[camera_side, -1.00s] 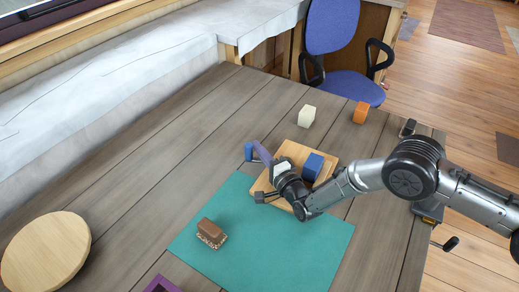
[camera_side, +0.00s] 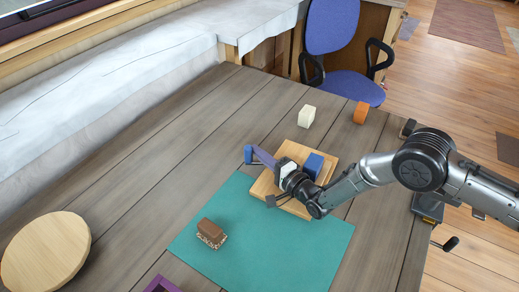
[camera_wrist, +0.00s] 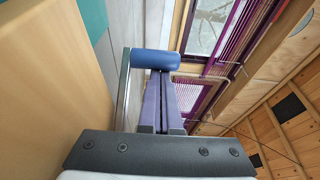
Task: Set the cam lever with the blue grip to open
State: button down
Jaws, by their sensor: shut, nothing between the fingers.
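The blue grip (camera_side: 248,153) of the cam lever sticks out past the far left edge of the wooden board (camera_side: 296,149). In the wrist view the blue grip (camera_wrist: 156,59) lies crosswise, at the end of a metal lever arm (camera_wrist: 122,90) on its left. My gripper (camera_side: 257,152) has purple fingers, shut and empty, with their tips right at the grip. In the wrist view the fingertips (camera_wrist: 160,76) appear just against the grip's near side; I cannot tell if they touch. The lever's pivot is hidden behind my gripper.
A blue block (camera_side: 313,166) stands on the board close beside my wrist. A teal mat (camera_side: 270,245) carries a brown brush (camera_side: 211,233). A cream block (camera_side: 306,116) and orange block (camera_side: 361,112) stand behind. A round wooden board (camera_side: 45,250) lies left; the table between is clear.

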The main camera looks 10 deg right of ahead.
jog(key=shift+s+n+g+y, duration=0.4)
jog(key=shift+s+n+y, duration=0.1)
jog(key=shift+y, duration=0.2)
jog(key=shift+s+a, duration=0.15)
jog(key=shift+s, duration=0.1)
jog(key=shift+s+d, duration=0.2)
jog(key=shift+s, duration=0.5)
jog(key=shift+s+d+n+g+y, duration=0.1)
jog(key=shift+s+n+g+y, duration=0.4)
jog(key=shift+n+g+y, duration=0.4)
jog(key=shift+s+d, duration=0.1)
jog(key=shift+s, duration=0.4)
jog(key=shift+s+d+t, duration=0.15)
jog(key=shift+s+t, duration=0.05)
jog(key=shift+t, duration=0.1)
